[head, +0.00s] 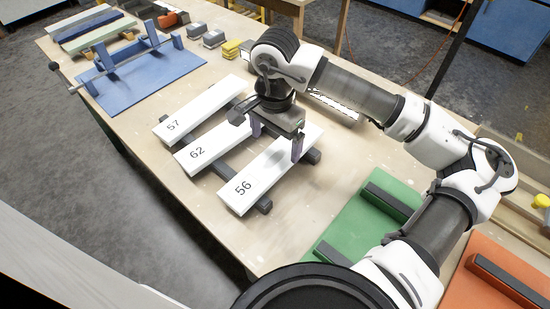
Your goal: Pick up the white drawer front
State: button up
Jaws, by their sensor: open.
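Three long white boards that look like drawer fronts lie side by side on dark padded supports in the head view. They are marked 57 (190,113), 62 (215,144) and 56 (257,179). My gripper (277,143) is open over the far right part of this group, with its two purple fingers apart. One finger is near the far end of board 62, and the other appears in front of the far part of board 56. I see nothing between the fingers. The height of the fingertips over the boards is hard to tell. My wrist hides the far end of board 62.
The boards' dark supports (264,206) rest on a wooden table (310,205). A blue panel (150,80) with a rack and bar is at the upper left. Grey and yellow blocks (231,49) stand behind. A green panel (350,222) and an orange panel (480,292) lie at the right.

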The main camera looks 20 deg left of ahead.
aim_at(275, 159)
jog(key=shift+s+f+p, duration=0.15)
jog(key=shift+f+p, duration=0.8)
jog(key=shift+f, duration=1.65)
jog(key=c, duration=1.3)
jog(key=shift+r, duration=0.1)
notch_tip(275, 159, up, 20)
jog(key=b, duration=0.3)
